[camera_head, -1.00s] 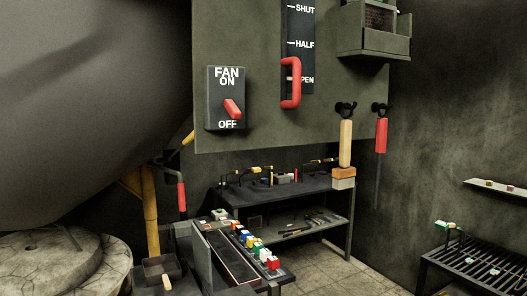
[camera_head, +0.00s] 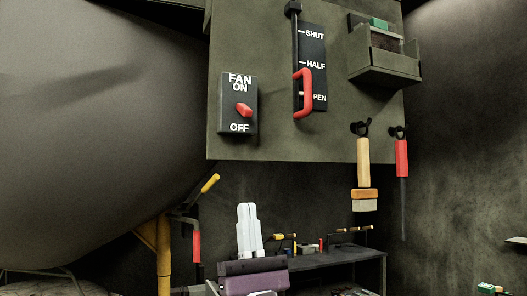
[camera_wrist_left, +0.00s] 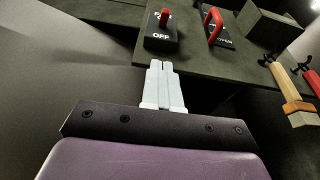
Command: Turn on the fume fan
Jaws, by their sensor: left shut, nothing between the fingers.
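The fan switch is a dark box (camera_head: 238,88) marked FAN, ON and OFF, on the panel at centre left of the head view. Its red lever (camera_head: 243,110) sits between the words, nearer OFF. In the left wrist view the red lever (camera_wrist_left: 165,17) stands out from the box (camera_wrist_left: 161,43) at the top. My left gripper (camera_head: 244,206) is shut and empty, below the panel and apart from the switch. In the left wrist view its white fingers (camera_wrist_left: 159,64) are together, pointing toward the box. My right gripper is not in view.
Right of the switch is a red slide handle (camera_head: 303,92) by SHUT and HALF marks. A brush (camera_head: 363,160) and a red-handled tool (camera_head: 402,160) hang on hooks under a wall box (camera_head: 385,68). A large grey drum (camera_head: 90,130) fills the left. A bench (camera_head: 340,256) stands below.

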